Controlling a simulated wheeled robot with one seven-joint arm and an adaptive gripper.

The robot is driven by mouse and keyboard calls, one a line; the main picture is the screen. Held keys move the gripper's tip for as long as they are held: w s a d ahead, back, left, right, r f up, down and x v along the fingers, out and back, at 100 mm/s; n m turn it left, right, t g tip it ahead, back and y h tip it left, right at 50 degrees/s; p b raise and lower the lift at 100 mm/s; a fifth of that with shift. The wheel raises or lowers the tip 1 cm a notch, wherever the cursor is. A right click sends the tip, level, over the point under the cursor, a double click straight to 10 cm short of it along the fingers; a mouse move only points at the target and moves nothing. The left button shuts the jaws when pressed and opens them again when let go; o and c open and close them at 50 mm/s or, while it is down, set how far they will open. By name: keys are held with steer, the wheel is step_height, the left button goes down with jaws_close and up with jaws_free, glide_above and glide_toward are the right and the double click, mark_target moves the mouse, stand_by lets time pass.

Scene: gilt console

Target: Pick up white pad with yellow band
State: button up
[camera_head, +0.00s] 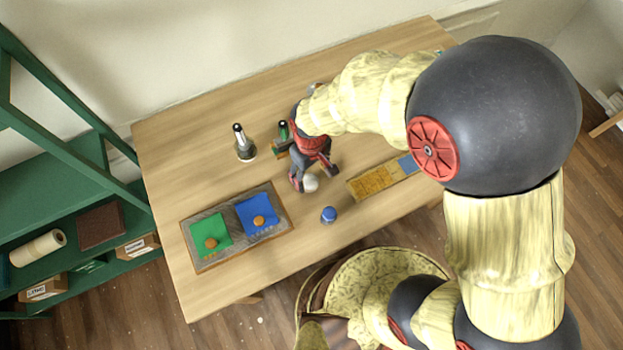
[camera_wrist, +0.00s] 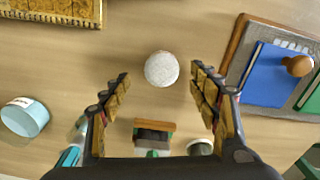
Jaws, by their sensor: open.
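A small round white object (camera_wrist: 162,69), which I take for the white pad, lies on the wooden table in the wrist view. No yellow band can be made out on it. It also shows in the head view (camera_head: 310,184), partly hidden by my fingers. My gripper (camera_wrist: 160,78) is open and empty, pointing down over the table. In the wrist view its fingertips appear to either side of the white object, with clear gaps on both sides. I cannot tell how far above it they are. In the head view my gripper (camera_head: 316,178) is just over it.
A grey tray (camera_head: 215,264) with blue and green boards lies left. A gold panel (camera_head: 372,183) lies right, a blue-topped jar (camera_head: 328,215) in front. A bottle (camera_head: 244,148) stands behind left. A pale blue tub (camera_wrist: 25,118) and a small wooden block (camera_wrist: 154,129) are near my gripper.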

mark_target(310, 181)
steer(key=f+b, duration=0.1)
steer(key=f, duration=0.4)
steer(key=shift+a, duration=0.2)
steer(key=shift+c, duration=0.2)
steer(key=c, duration=1)
